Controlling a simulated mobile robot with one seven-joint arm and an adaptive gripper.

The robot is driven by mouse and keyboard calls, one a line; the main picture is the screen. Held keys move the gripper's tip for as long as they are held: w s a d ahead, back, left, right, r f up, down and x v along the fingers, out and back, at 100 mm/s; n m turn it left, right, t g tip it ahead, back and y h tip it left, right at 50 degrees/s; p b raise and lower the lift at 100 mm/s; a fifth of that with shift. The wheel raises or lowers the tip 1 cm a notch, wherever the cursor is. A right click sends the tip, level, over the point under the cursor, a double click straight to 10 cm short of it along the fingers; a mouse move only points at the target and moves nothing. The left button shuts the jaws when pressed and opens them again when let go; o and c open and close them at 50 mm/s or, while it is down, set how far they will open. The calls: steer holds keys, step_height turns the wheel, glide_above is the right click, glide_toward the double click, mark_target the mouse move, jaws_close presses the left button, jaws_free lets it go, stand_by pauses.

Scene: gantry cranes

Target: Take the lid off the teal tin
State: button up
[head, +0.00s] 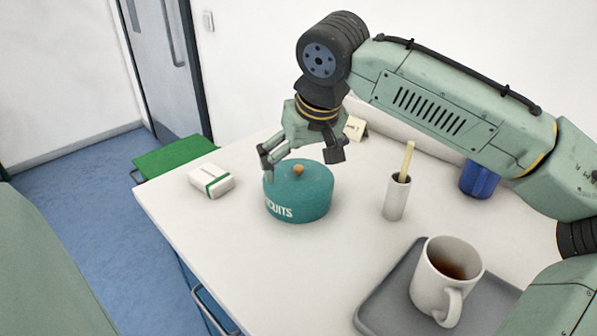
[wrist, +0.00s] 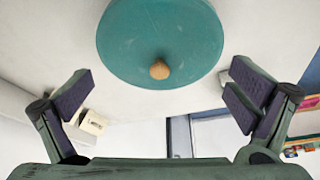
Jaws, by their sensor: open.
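The teal tin (head: 297,203) stands upright on the white table, with part of the lettering "CUITS" showing on its side. Its teal lid (head: 315,176) is on it, with a small round wooden knob (head: 298,169) in the middle. In the wrist view the lid (wrist: 155,35) fills the top centre, and the knob (wrist: 159,70) shows near its lower edge. My gripper (head: 303,161) is open and empty above the tin. In the wrist view its two fingers (wrist: 160,90) are wide apart, on either side below the lid, not touching the knob.
A white box with a green band (head: 211,181) lies left of the tin. A white cup with a stick (head: 396,197) stands to the right. A mug of dark drink (head: 446,275) sits on a grey tray (head: 378,306) at front right. A blue container (head: 478,181) stands behind.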

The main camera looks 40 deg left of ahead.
mark_target(298, 173)
steer(key=shift+x, duration=1.1)
steer(key=c, duration=0.9)
steer(key=shift+d, duration=0.1)
steer(key=c, duration=0.7)
